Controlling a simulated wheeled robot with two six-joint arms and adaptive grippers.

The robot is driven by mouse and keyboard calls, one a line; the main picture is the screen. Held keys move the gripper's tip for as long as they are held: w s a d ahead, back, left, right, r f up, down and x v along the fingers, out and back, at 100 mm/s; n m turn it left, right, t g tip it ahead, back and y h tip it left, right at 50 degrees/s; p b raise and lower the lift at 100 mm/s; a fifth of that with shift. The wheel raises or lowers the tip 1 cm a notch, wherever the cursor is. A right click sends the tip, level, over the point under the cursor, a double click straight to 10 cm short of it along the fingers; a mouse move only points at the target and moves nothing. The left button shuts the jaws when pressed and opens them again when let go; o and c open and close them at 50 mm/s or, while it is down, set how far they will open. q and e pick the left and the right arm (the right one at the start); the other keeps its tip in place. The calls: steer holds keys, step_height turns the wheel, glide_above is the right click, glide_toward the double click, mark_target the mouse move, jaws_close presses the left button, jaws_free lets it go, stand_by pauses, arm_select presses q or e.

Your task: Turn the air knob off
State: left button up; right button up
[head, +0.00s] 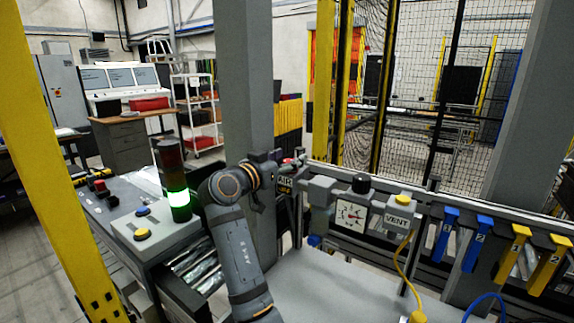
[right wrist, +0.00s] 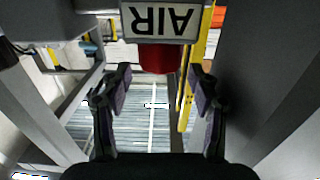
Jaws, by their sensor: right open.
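The red air knob (right wrist: 158,58) shows in the right wrist view, right beside a white AIR label (right wrist: 160,21) that reads upside down there. In the head view a small patch of red (head: 288,161) shows above the dark AIR sign (head: 285,184), mostly hidden by my gripper. My right gripper (right wrist: 160,80) is open, with one dark finger pad on each side of the knob's line. Clear gaps show between the pads and the knob, and nothing is held. My left gripper is not in view.
Right of the AIR sign along the rail are a gauge (head: 351,215), a VENT box (head: 398,218) with a yellow button, and blue and yellow numbered tags (head: 445,235). A grey post (head: 247,80) stands close behind my arm. A green-lit stack light (head: 178,195) stands left.

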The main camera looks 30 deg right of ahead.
step_height(320, 180, up, 8)
steer(key=shift+r, duration=0.2)
stand_by(0.4)
